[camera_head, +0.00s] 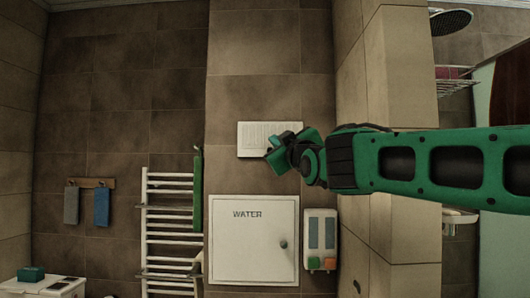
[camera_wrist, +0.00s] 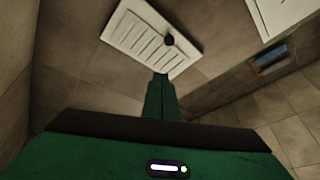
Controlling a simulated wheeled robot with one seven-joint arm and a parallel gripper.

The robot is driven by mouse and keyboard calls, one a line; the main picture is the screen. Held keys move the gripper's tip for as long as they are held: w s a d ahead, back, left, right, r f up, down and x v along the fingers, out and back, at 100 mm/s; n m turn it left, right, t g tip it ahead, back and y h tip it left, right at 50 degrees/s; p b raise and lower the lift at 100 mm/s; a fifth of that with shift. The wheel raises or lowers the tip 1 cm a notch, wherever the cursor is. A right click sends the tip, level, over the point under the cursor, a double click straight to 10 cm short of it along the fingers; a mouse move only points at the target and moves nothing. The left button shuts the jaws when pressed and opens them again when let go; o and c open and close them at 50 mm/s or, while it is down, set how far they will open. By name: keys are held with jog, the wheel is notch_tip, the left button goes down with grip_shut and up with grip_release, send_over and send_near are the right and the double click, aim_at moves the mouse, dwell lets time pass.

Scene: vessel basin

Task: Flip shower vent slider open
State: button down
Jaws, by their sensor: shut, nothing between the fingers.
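The vent (camera_head: 258,135) is a white slatted panel on the brown tiled wall, above the water hatch. It also shows in the wrist view (camera_wrist: 140,38), tilted, with several slanted slats. A small dark knob (camera_wrist: 169,40), which looks like the slider, sits on the vent near its right edge. My green gripper (camera_head: 272,158) reaches in from the right and covers the vent's lower right corner in the head view. In the wrist view its fingers (camera_wrist: 161,82) are together and empty, with the tips just below the knob at the vent's lower edge. I cannot tell whether they touch the panel.
A white hatch marked WATER (camera_head: 253,240) is below the vent, with a dispenser (camera_head: 320,240) to its right. A towel rack (camera_head: 168,225) stands left of the hatch. A tiled wall edge (camera_head: 372,90) juts out on the right.

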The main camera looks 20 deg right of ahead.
jog(key=x, duration=0.7)
jog(key=a+x, duration=0.1)
jog(key=x, duration=0.2)
jog(key=shift+w+a, duration=0.1)
jog(key=shift+w, duration=0.1)
jog(key=shift+s+d+f, duration=0.25)
jog(key=shift+d+f, duration=0.35)
jog(key=shift+f, duration=0.3)
jog(key=shift+s+d+f, duration=0.1)
jog(key=shift+d+f, duration=0.4)
jog(key=shift+f, duration=0.35)
jog(key=shift+d, duration=0.1)
jog(key=shift+s+d, duration=0.3)
jog(key=shift+d, duration=0.5)
